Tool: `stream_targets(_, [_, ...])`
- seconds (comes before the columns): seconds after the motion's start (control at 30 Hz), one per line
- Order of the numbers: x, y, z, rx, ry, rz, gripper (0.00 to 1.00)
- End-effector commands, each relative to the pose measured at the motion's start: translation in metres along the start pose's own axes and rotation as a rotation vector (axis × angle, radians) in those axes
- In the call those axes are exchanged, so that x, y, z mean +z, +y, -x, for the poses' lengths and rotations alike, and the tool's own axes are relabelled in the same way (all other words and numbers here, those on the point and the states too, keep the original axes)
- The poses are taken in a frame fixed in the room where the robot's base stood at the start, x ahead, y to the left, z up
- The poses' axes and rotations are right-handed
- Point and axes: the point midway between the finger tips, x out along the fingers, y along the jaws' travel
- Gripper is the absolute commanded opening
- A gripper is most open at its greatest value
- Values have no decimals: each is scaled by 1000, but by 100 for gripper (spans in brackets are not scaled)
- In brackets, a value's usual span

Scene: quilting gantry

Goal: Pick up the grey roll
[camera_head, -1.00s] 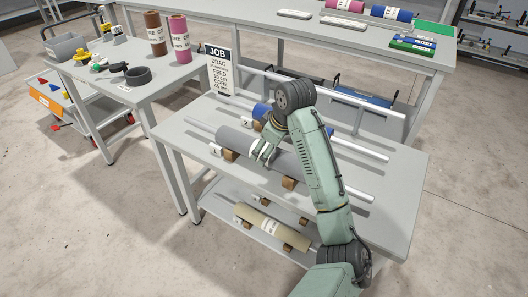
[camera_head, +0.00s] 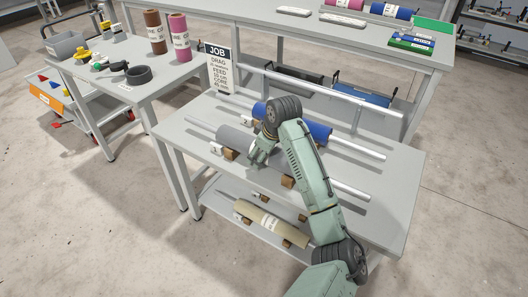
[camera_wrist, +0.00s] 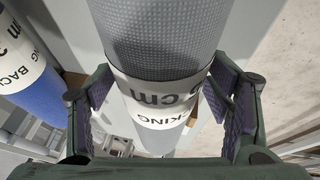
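The grey roll (camera_head: 233,137) lies on a rod over wooden cradles on the near table, partly hidden by my arm in the head view. In the wrist view the grey roll (camera_wrist: 155,40) runs up the picture, with a white printed band (camera_wrist: 160,95) around it. My gripper (camera_head: 259,158) is at the roll's middle from above. In the wrist view my gripper (camera_wrist: 160,98) is open, with one finger on each side of the roll near the band. The fingers look close to its sides; I cannot tell whether they touch.
A blue roll (camera_head: 318,131) lies parallel behind the grey one; it also shows at left in the wrist view (camera_wrist: 38,95). A cream roll (camera_head: 265,222) rests on the lower shelf. A JOB sign (camera_head: 219,68) stands at the table's back left. The table's right end is clear.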

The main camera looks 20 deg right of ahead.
Motion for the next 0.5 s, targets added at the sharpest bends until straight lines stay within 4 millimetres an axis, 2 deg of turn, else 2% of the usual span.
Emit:
stream_targets(0.07, [0, 0, 0, 0, 0, 0, 64])
stream_targets(0.5, [0, 0, 0, 0, 0, 0, 35])
